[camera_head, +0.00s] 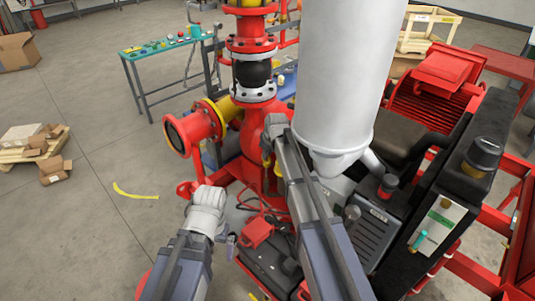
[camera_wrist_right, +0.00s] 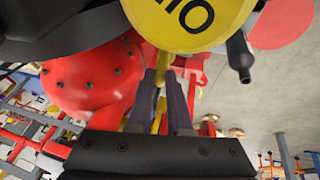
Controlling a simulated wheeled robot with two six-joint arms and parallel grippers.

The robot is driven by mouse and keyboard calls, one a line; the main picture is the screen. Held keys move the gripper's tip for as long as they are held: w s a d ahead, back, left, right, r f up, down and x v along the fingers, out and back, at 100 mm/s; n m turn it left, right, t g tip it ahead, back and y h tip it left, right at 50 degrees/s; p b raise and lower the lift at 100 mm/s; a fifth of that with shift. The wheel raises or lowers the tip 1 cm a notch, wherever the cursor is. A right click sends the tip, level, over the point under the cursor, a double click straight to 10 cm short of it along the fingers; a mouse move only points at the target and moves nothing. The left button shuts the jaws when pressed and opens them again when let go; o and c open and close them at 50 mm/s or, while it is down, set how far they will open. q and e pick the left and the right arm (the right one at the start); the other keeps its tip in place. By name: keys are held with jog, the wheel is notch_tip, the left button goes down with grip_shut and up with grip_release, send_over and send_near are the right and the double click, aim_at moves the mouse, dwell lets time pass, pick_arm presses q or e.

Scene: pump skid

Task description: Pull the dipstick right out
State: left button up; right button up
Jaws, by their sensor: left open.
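In the right wrist view, my right gripper (camera_wrist_right: 161,88) has its two dark fingers close together, with a thin yellow stem, apparently the dipstick's (camera_wrist_right: 164,64), filling the gap between the fingertips. A yellow round plate (camera_wrist_right: 190,18) with partly cut-off black lettering is just beyond the tips. In the head view, my right gripper (camera_head: 268,150) is beside the red pump (camera_head: 257,122), and its fingers are mostly hidden by the arm. The dipstick's lower part is hidden. My left gripper (camera_head: 231,243) is open and apart, low at the left of the pump.
A white cylindrical tank (camera_head: 343,70) stands close right of my right arm. A black control box (camera_head: 455,190) and dark machinery fill the right side. The floor (camera_head: 90,235) at left is mostly clear.

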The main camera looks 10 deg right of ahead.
grip_shut()
dwell(0.9)
jog(key=shift+r+p, duration=0.5)
jog(key=shift+f, duration=0.1)
jog(key=o, duration=0.6)
grip_release()
